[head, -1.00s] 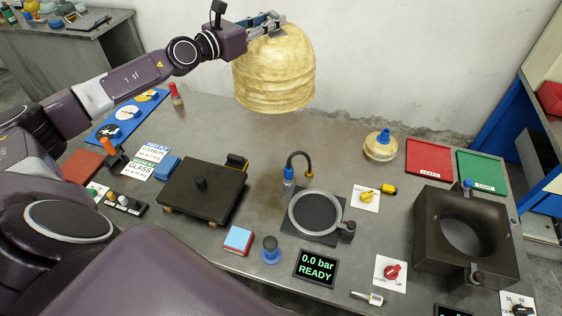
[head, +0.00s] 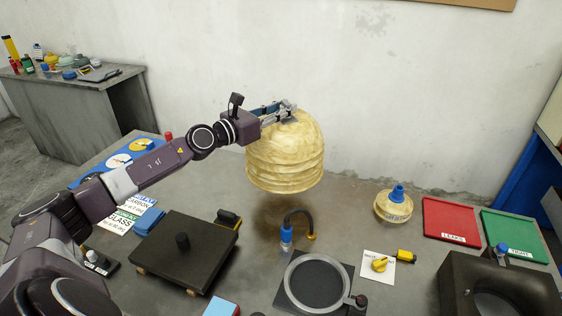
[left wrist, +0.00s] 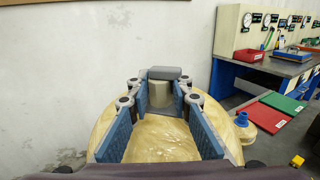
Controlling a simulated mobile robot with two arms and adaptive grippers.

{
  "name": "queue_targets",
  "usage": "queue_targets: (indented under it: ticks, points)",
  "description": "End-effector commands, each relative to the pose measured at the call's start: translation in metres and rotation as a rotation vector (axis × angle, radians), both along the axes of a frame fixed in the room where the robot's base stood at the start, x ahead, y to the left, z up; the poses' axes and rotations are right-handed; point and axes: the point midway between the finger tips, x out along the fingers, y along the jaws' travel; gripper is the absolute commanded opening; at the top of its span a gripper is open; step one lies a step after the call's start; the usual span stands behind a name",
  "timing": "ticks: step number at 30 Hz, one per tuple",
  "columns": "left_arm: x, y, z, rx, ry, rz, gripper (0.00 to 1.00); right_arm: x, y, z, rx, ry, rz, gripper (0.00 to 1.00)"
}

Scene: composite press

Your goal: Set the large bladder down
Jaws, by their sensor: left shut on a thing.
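The large bladder (head: 285,160), a yellowish ribbed dome, hangs from my left gripper (head: 284,112) near the back of the table. Its underside looks a little above the tabletop, with a dark shadow below. In the left wrist view my left gripper (left wrist: 163,95) has its blue-padded fingers on either side of the pale neck at the top of the large bladder (left wrist: 155,140). The fingers hide part of the top. My right gripper is not in view.
A small bladder with a blue cap (head: 393,205) stands to the right, beside a red tray (head: 450,218) and a green tray (head: 515,235). A bent black hose (head: 300,220) rises just in front of the large bladder. A dark press plate (head: 185,255) lies front left.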

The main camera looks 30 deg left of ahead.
Motion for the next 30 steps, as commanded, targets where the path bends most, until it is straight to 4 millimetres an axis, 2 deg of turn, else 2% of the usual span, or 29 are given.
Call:
queue_targets:
  ticks: [1, 3, 8, 14, 21, 30]
  points:
    - [0.000, 0.000, -0.022, -0.008, 0.001, 0.002, 0.00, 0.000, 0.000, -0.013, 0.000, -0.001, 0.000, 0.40]
    - [0.000, 0.000, -0.039, -0.007, 0.000, 0.002, 0.00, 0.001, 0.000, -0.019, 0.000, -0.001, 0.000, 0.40]
    - [0.000, 0.001, -0.069, -0.006, -0.002, 0.003, 0.00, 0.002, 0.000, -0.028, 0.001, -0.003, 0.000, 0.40]
    - [0.000, 0.000, -0.083, -0.001, -0.004, 0.001, 0.00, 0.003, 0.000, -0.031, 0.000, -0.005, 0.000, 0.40]
    - [0.000, 0.000, -0.116, -0.004, -0.002, 0.002, 0.00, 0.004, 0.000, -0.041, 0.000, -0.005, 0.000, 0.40]
    - [0.000, 0.001, -0.119, 0.001, -0.003, 0.001, 0.00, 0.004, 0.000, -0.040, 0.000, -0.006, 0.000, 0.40]
